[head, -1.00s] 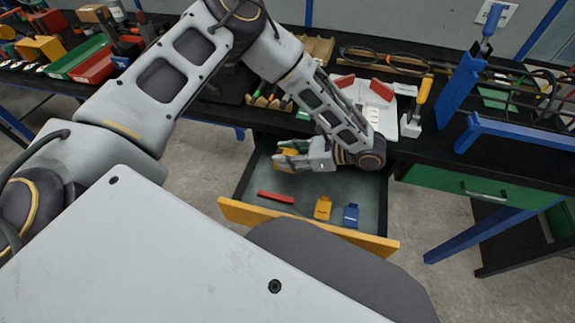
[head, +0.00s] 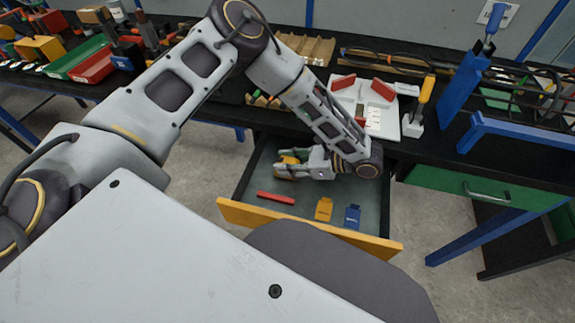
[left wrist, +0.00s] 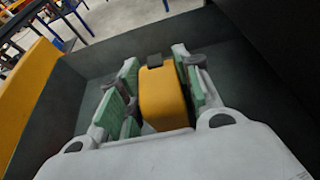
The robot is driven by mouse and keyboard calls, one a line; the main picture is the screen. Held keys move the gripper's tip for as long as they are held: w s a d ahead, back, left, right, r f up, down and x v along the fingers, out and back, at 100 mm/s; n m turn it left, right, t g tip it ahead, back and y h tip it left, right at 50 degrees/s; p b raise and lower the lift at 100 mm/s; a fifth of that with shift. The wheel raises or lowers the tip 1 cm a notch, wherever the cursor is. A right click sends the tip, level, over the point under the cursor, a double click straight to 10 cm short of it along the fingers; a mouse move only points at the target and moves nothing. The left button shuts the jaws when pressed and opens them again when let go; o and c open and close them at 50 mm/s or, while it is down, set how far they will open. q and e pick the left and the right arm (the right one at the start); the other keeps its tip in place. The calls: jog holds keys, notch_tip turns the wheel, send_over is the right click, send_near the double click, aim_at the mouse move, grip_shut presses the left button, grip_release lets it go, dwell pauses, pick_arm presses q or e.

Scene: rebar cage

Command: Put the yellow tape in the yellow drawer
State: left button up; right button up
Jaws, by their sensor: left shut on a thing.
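The yellow drawer (head: 300,228) is pulled out below the bench, with a yellow front and grey floor. My left gripper (head: 288,164) is inside the drawer's outline, near its back left. It is shut on a yellow block-like thing, the yellow tape (head: 289,159). In the left wrist view the tape (left wrist: 162,97) is between the green-padded fingers (left wrist: 158,92), with a dark piece at its far end. Drawer walls surround it there. I cannot tell whether the tape touches the drawer floor. My right gripper is not in view.
A red bar (head: 276,198), a small yellow item (head: 324,208) and a blue item (head: 352,216) lie toward the drawer's front. The black bench top (head: 425,145) is above the drawer's back. A closed green drawer (head: 470,188) is to the right.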

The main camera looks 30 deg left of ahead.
pick_arm(q)
jog(key=shift+f, duration=0.35)
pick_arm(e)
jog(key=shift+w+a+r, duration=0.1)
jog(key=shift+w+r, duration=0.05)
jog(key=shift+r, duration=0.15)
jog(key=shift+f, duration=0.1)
pick_arm(q)
jog(key=o, duration=1.2)
jog(key=shift+f, duration=0.1)
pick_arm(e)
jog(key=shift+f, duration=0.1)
